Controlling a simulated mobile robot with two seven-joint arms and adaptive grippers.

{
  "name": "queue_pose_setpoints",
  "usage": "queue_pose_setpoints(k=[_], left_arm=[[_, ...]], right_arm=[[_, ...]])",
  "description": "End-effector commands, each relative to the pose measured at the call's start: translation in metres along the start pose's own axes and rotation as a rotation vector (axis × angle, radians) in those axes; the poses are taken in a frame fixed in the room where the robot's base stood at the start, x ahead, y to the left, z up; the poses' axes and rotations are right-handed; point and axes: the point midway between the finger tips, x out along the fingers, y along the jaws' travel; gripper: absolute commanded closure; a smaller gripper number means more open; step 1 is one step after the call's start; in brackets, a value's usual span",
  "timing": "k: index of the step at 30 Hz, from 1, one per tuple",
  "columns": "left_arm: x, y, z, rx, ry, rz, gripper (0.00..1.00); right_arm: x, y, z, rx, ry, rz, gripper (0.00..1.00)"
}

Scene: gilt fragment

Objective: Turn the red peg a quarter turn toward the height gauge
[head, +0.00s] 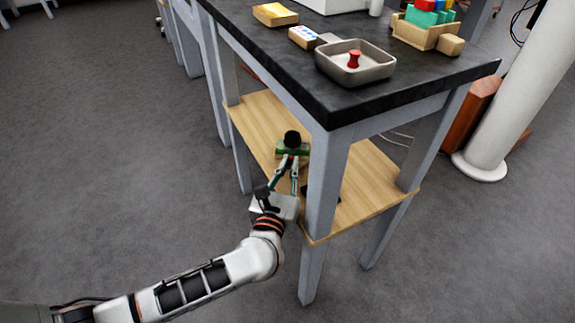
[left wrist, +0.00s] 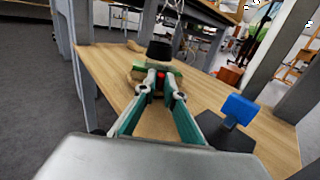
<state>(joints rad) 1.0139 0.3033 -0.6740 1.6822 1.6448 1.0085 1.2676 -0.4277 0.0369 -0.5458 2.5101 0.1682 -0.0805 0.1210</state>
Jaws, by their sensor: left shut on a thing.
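My left gripper (head: 291,160) reaches in over the wooden lower shelf of the bench. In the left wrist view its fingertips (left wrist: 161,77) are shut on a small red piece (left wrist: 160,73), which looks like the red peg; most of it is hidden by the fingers. The peg sits at a green block (left wrist: 183,69) with a black round top (left wrist: 159,50), also seen in the head view (head: 292,139). A blue-headed thing (left wrist: 240,109) on a flat black base stands right of the gripper; I cannot tell whether it is the height gauge. My right gripper is not in view.
The bench's grey front leg (head: 323,185) stands close right of my left gripper. The wooden shelf (head: 372,192) has bare room. On the dark bench top, a grey tray (head: 375,72) holds a red spool-shaped thing (head: 354,59); a wooden crate (head: 420,36) stands behind.

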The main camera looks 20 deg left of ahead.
Motion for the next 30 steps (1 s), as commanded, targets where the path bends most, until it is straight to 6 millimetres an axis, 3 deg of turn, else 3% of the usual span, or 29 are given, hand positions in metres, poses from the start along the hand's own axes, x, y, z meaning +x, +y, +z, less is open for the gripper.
queue_pose_setpoints(k=[15,16,18,30], left_arm=[[0.0005,-0.0034,0.0013,0.001,0.001,0.062,1.0],[0.0004,-0.0034,0.0013,0.001,0.001,0.062,0.85],[0.0004,-0.0034,0.0012,0.001,0.001,0.062,0.74],[0.0002,-0.0037,0.0056,0.0,0.001,0.061,0.74]], right_arm=[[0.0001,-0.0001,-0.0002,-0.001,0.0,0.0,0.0],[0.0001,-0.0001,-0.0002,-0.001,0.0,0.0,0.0],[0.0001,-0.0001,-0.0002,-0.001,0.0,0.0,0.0],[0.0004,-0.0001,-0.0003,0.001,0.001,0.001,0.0]])
